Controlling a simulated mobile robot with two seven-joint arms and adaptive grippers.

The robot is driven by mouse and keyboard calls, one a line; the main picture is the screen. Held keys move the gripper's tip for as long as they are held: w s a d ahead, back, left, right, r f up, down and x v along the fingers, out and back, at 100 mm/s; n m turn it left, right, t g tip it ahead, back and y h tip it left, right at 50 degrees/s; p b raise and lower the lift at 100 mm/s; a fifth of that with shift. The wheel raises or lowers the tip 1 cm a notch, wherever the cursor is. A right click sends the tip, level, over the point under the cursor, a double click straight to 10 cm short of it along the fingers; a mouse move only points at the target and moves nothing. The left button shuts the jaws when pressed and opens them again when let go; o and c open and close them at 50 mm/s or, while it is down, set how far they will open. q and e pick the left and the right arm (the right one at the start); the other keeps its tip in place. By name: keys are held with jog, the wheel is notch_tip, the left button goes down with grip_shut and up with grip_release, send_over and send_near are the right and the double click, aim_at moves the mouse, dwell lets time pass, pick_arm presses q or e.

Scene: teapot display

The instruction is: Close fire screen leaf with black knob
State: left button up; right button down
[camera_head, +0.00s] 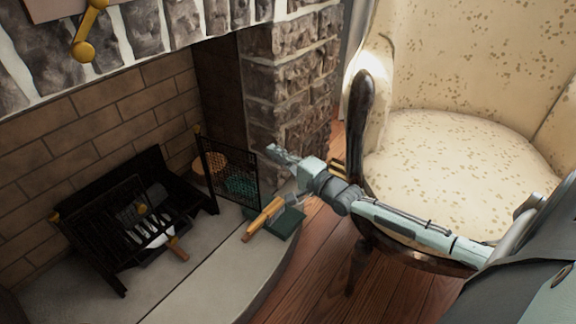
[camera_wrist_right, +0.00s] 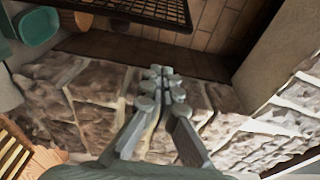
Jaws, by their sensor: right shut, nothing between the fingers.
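The fire screen leaf (camera_head: 230,172) is a black mesh panel in a dark frame. It stands swung out at the right side of the hearth, angled away from the dark fire grate (camera_head: 115,215). Part of its mesh also shows at the top of the right wrist view (camera_wrist_right: 135,10). I cannot make out the black knob. My right gripper (camera_head: 277,153) is shut and empty, just right of the leaf's upper right edge, in front of the stone pillar. In the wrist view its fingertips (camera_wrist_right: 161,80) meet below the mesh, apart from it. My left gripper is not in view.
A patterned armchair (camera_head: 455,150) stands close right of my right arm. A wooden-handled tool (camera_head: 264,216) and a green tray (camera_head: 287,224) lie on the hearth below the gripper. Green and orange items sit behind the leaf. The stone pillar (camera_head: 292,85) rises behind.

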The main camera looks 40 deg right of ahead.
jog(key=a, duration=0.3)
jog(key=shift+s+a, duration=0.3)
jog(key=shift+a, duration=0.1)
